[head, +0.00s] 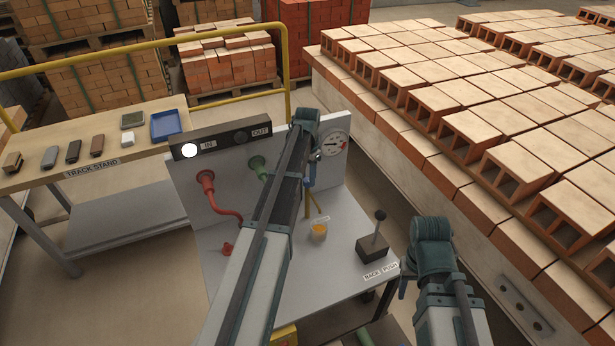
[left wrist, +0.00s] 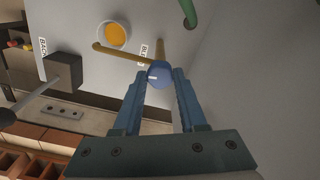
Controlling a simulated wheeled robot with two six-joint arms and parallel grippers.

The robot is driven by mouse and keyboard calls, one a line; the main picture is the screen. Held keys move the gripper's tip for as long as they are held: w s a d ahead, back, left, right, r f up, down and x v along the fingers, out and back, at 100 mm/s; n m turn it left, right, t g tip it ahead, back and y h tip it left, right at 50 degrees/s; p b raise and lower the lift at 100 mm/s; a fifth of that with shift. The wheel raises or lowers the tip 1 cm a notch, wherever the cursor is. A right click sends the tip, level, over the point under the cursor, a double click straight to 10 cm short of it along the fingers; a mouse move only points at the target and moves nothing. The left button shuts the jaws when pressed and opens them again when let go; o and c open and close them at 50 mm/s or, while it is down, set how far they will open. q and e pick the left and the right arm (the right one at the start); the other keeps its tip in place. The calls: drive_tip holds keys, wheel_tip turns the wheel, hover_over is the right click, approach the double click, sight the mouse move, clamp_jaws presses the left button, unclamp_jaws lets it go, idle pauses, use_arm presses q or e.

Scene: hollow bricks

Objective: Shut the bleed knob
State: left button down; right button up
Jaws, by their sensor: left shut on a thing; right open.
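The bleed knob (left wrist: 160,74) is a small round blue knob with a white mark, on a brass pipe (left wrist: 122,53) in the left wrist view. My left gripper (left wrist: 160,84) is shut on it, with a blue finger on either side. In the head view my left gripper (head: 310,178) is below the gauge, partly hidden by my own arm. A cup of orange liquid (left wrist: 113,35) stands by the pipe's end; it also shows in the head view (head: 318,231). My right gripper (head: 404,284) is open and only partly visible, right of the bench and away from the knob.
A lever box (head: 373,248) with a black-knobbed lever stands on the bench, right of the cup. A pressure gauge (head: 333,144) and red and green pipes are on the panel. A brick stack (head: 470,100) fills the right. The track stand (head: 85,158) is at left.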

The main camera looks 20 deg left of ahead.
sight(307, 179)
use_arm(q)
drive_tip(key=shift+m, duration=0.6)
drive_tip(key=shift+c, duration=2.3)
unclamp_jaws()
drive_tip(key=shift+r, duration=0.15)
wheel_tip(307, 179, up, 14)
drive_tip(key=p, duration=1.3)
drive_tip(key=shift+f+p, duration=0.25)
drive_tip(key=shift+p, duration=0.15)
